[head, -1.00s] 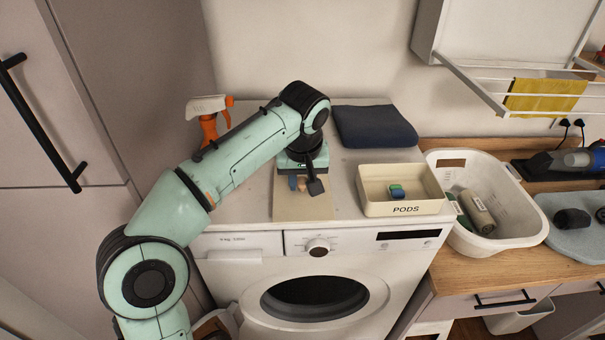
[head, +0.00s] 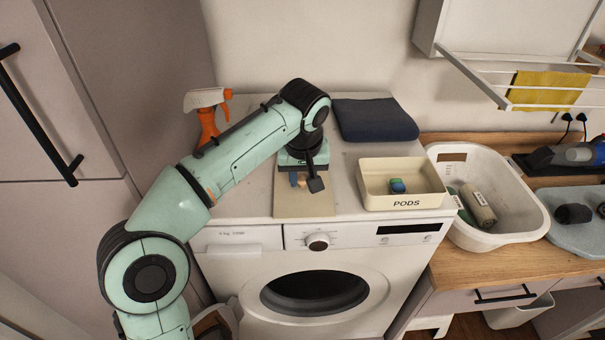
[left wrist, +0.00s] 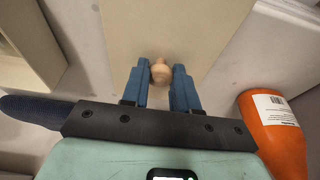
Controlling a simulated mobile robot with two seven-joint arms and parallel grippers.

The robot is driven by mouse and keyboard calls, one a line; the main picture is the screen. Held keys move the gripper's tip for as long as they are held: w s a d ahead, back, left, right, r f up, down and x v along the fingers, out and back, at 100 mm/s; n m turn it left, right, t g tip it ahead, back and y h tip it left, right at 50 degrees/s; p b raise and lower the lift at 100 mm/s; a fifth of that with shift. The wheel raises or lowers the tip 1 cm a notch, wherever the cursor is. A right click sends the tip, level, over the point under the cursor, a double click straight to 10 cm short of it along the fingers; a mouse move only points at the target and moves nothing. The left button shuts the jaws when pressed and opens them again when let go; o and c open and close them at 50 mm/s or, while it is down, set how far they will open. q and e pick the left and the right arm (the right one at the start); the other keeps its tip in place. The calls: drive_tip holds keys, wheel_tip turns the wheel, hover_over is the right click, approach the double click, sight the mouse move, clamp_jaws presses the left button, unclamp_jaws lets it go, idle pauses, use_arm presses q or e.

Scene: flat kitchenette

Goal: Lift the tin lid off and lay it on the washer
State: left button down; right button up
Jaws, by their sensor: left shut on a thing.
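The tin lid (head: 288,205) is a flat cream panel with a wooden knob. It is level over the washer top (head: 342,180), left of the tin; I cannot tell if it touches the surface. My left gripper (head: 300,181) is shut on the lid's knob, pointing down. In the left wrist view the blue fingers (left wrist: 160,85) stand on both sides of the knob (left wrist: 160,71), with the lid (left wrist: 195,25) beyond. The open cream tin (head: 405,208), marked PODS, holds blue and green pods (head: 397,186). My right gripper is not in view.
An orange spray bottle (head: 208,122) stands at the washer's back left, close to my arm; it also shows in the left wrist view (left wrist: 270,125). A folded navy cloth (head: 374,120) lies behind the tin. A white basket (head: 515,215) is to the right.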

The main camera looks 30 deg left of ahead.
use_arm(q)
drive_tip(key=shift+f, duration=0.15)
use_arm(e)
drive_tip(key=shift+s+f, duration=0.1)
use_arm(q)
drive_tip(key=c, duration=1.3)
unclamp_jaws()
drive_tip(key=o, duration=0.5)
drive_tip(key=p+v, duration=0.2)
drive_tip(key=v, duration=0.7)
wheel_tip(320, 180, up, 4)
hover_over(304, 195)
drive_tip(key=s, duration=0.2)
drive_tip(key=shift+w+d, duration=0.2)
drive_tip(key=shift+d, duration=0.1)
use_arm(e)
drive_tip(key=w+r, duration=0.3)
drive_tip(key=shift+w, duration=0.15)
use_arm(q)
drive_tip(key=shift+w, duration=0.1)
